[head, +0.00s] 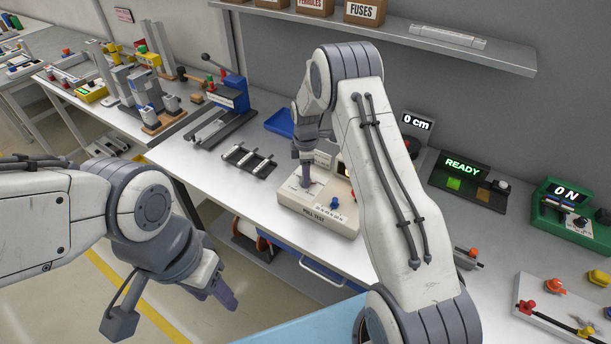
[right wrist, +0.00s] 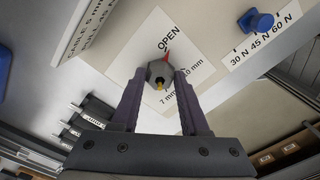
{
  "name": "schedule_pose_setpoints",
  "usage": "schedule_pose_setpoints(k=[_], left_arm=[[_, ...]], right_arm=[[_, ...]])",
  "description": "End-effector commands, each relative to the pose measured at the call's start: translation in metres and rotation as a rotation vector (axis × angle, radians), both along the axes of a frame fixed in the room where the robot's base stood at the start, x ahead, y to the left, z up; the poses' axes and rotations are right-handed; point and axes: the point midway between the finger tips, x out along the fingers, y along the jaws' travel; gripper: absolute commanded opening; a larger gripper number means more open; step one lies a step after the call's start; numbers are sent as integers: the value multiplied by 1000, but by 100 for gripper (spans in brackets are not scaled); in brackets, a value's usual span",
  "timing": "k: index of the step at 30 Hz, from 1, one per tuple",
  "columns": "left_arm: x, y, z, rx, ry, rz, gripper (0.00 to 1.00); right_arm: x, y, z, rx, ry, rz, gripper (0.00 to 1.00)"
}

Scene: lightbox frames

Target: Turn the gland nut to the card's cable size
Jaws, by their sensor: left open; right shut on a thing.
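The gland nut (right wrist: 160,72) is a grey hex nut with a brass-coloured centre and a red pointer. It sits on a white scale plate (right wrist: 190,50) marked OPEN, 7 mm and 10 mm; the pointer is on the OPEN side. My right gripper (right wrist: 160,80) is shut on the nut, one finger on each side. In the head view my right gripper (head: 306,182) reaches down onto the cream PULL TEST box (head: 315,222) and hides the nut. A card (right wrist: 85,28) beside the box starts "CABLE 5"; its lines are cut off. My left gripper (head: 224,296) is open and empty, off the bench's front.
A blue knob (right wrist: 256,20) on the box has a 30 N, 45 N, 60 N scale. A READY panel (head: 464,182), a 0 cm display (head: 416,123) and a green 0 N unit (head: 566,205) stand to the right. A small cable rack (head: 248,159) lies to the left.

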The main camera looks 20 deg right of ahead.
Motion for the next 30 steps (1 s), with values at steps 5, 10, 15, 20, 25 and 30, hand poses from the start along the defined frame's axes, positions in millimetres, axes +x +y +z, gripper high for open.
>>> schedule_pose_setpoints(k=[5,10,15,20,25,30], left_arm=[[0,0,-8,0,0,0,50],[0,0,-13,0,0,-1,50],[0,0,-17,0,0,-1,50],[0,0,-21,0,0,-1,50],[0,0,-24,0,0,-1,50],[0,0,-27,0,0,-1,50]], right_arm=[[0,0,-1,0,-1,-144,0],[0,0,-1,0,-1,-305,0],[0,0,0,0,-1,-466,0],[0,0,0,-1,-2,-618,0],[0,0,0,0,-1,-779,0],[-1,1,0,-1,-1,-940,0]])
